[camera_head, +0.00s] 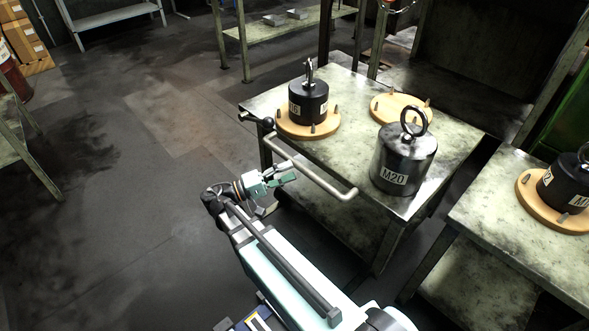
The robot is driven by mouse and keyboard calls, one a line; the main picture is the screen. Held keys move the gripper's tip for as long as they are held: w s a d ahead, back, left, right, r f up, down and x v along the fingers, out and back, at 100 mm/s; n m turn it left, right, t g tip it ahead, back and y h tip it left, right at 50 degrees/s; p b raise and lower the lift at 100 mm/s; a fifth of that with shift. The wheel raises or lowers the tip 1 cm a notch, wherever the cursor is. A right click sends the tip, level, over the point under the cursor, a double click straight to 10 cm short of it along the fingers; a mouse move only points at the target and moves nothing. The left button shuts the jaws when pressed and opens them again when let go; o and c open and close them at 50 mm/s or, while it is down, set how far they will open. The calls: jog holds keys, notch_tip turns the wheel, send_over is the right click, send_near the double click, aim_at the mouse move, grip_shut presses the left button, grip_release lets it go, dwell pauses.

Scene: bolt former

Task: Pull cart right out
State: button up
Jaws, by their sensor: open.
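The cart (345,115) is a metal table-like unit with a scuffed pale top, a lower shelf and a bent tubular handle (317,177) on its near left side. My gripper (290,172) is open, close to the handle's outer side. Whether it touches the handle or has the bar between its fingers, I cannot tell. The cart carries a black weight (308,102) on a round wooden base, an empty wooden base (401,108) and a larger weight marked M20 (403,160) with a ring on top.
A second table (500,215) stands close at the right, with another black weight (566,185) on a wooden base. A dark frame or machine (480,60) stands behind the cart. Floor (120,170) to the left is open. A shelf bench (285,30) stands at the back.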

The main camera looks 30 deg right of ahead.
jog(key=shift+v, duration=2.1)
jog(key=shift+s+d+f+g+y, duration=0.9)
jog(key=shift+s+f+g+y, duration=2.1)
jog(key=shift+s+f+y, duration=7)
jog(key=s+a+r+n+t+p, duration=0.1)
jog(key=s+a+r+p, duration=0.2)
jog(key=p, duration=1.2)
jog(key=s+a+r+n+t+p, duration=0.1)
jog(key=s+a+r+p, duration=0.2)
jog(key=s+a+p, duration=0.4)
jog(key=s+p, duration=0.5)
jog(key=p, duration=0.2)
jog(key=shift+p, duration=0.35)
